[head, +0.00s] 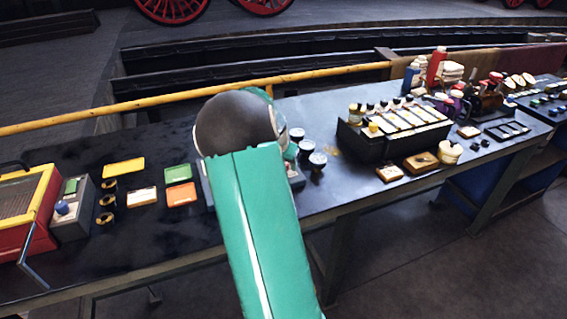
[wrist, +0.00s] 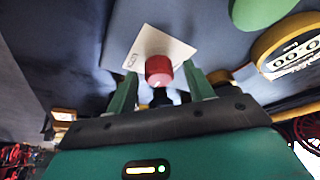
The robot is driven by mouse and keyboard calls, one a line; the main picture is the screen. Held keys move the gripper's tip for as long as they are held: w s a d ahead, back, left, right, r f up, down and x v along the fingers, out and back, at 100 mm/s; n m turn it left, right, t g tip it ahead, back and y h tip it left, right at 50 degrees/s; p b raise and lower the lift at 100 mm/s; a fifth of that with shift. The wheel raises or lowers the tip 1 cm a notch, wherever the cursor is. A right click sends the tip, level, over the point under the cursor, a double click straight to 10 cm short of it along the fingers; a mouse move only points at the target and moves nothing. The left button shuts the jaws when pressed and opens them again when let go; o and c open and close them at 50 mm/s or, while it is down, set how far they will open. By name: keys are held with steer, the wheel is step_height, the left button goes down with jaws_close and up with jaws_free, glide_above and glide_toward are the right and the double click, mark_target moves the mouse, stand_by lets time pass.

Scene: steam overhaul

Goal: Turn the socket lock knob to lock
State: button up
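A red knob (wrist: 158,71) shows in the wrist view on a pale label plate (wrist: 150,42). The plate has small dark lettering beside the knob, too small to read surely. My gripper (wrist: 160,74) has its two green fingers apart, one on each side of the knob, with a visible gap on both sides. I cannot tell how deep the knob sits between the fingertips. In the head view my green arm reaches over the bench and hides the gripper and the knob.
The dark workbench (head: 120,245) carries a red and yellow box (head: 25,210) at left, coloured cards, and a black rack (head: 370,147) of bottles at right. Black-based round gauges (head: 317,160) stand close right of my arm. A yellow rail (head: 150,104) runs behind.

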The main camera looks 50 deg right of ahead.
steer(key=v, duration=1.3)
steer(key=shift+r, duration=0.4)
steer(key=shift+s+a, duration=0.1)
steer(key=s+a+r+n+t+y, duration=0.1)
steer(key=a+r+n+t+y, duration=0.2)
steer(key=a, duration=1)
steer(key=s+a+r+n, duration=0.1)
steer(key=a+r+n, duration=0.3)
steer(key=a, duration=1)
steer(key=s+a+f+n, duration=0.1)
steer(key=s+a+n, duration=0.3)
steer(key=a, duration=0.4)
steer(key=s+a+f+n+t+y, duration=0.1)
steer(key=s+a+n, duration=0.3)
steer(key=s+a, duration=0.3)
steer(key=shift+a+t, duration=0.3)
steer(key=shift+a, duration=0.15)
